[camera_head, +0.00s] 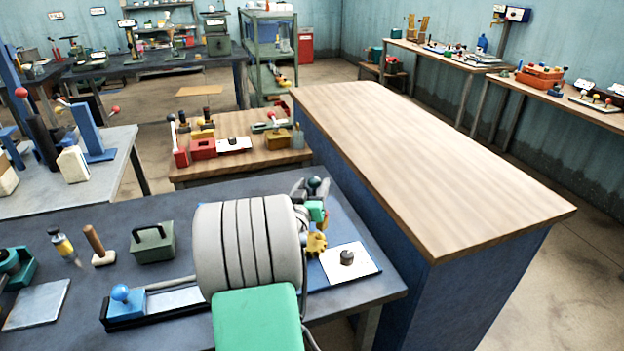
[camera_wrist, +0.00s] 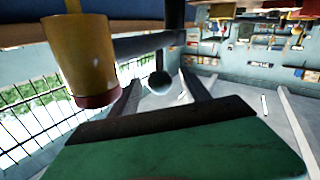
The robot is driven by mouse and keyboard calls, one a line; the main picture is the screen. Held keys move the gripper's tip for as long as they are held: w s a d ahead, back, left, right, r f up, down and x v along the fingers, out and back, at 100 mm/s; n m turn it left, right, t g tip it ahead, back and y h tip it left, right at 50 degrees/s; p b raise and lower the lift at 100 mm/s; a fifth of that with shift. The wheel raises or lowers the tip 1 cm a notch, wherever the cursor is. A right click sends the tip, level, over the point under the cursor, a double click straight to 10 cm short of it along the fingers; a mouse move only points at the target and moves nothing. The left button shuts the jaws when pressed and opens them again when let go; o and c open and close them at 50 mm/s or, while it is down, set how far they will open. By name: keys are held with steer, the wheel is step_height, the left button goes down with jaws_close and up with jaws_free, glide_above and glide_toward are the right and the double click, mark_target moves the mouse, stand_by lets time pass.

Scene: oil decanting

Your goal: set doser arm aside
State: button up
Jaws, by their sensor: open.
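In the wrist view my gripper (camera_wrist: 159,79) has its two dark fingers apart. A dark round knob (camera_wrist: 161,84) on a thin rod shows between the fingertips; I cannot tell whether they touch it. The rod runs up to a dark bar (camera_wrist: 150,42), probably the doser arm. A yellow cylinder with a dark red end (camera_wrist: 82,60) is at the left of this view. My own arm hides much of this spot and my gripper there.
A white card (camera_head: 349,262) lies near the right edge. The wood-topped counter (camera_head: 430,165) beyond is bare.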

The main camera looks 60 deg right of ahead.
steer(key=shift+w+d, duration=0.15)
steer(key=shift+d, duration=0.65)
steer(key=shift+c, duration=0.2)
jaws_close()
stand_by(0.6)
